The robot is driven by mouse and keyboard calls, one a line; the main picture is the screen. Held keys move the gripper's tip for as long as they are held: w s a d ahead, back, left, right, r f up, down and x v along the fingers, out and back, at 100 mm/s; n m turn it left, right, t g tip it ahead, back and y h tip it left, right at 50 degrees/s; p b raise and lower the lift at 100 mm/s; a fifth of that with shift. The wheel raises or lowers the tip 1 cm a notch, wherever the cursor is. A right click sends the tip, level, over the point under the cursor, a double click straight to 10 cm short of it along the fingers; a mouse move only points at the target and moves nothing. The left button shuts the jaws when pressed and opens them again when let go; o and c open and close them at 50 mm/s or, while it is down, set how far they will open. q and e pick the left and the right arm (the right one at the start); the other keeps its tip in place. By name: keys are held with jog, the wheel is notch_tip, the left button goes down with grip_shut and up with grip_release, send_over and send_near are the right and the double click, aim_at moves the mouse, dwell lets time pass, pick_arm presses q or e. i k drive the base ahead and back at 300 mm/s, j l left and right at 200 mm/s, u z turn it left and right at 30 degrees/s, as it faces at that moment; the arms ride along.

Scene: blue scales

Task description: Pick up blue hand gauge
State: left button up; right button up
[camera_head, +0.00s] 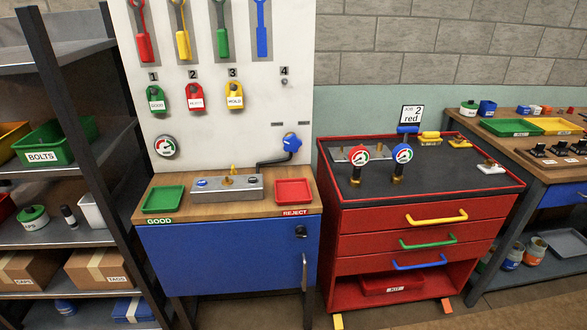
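Another round gauge (165,146) is on the white panel at left. Neither of my grippers is in view.
A sign reading "2 red" (412,115) and a yellow-handled item (430,135) are at the cart's back. A workbench (230,218) with green and red trays stands left. Shelves (70,178) are farther left. The cart top's front is clear.

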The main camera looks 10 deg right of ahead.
aim_at(402, 153)
jog(key=i+l+u, duration=0.1)
jog(key=l, duration=0.25)
jog(key=i+l+u, duration=0.2)
jog(key=l, duration=0.45)
jog(key=i+l+u, duration=0.1)
jog(key=i+l, duration=0.15)
jog(key=l, duration=0.15)
